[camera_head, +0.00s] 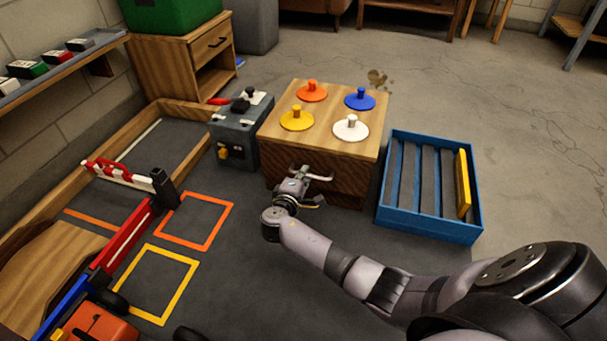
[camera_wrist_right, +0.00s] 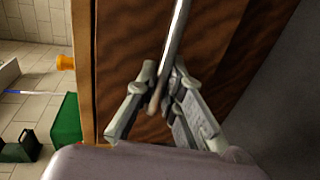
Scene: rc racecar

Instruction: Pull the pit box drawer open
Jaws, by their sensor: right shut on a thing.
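The pit box (camera_head: 345,140) is a wooden block with a dark front drawer face (camera_head: 340,185); its colored knobbed discs sit on top. No gap shows at the drawer face, so it looks shut. A metal bar handle (camera_wrist_right: 176,45) runs across the drawer face in the wrist view. My right gripper (camera_head: 308,187) is at the front of the pit box, and its fingers (camera_wrist_right: 158,98) are around the end part of the handle, shut on it. My left gripper is not in view.
A blue slatted crate (camera_head: 431,232) with a yellow slat stands right of the pit box. A grey box (camera_head: 240,135) stands close on its left. Orange and yellow floor squares and a red-white barrier (camera_head: 122,173) lie further left. The dark floor before the drawer is mostly clear.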

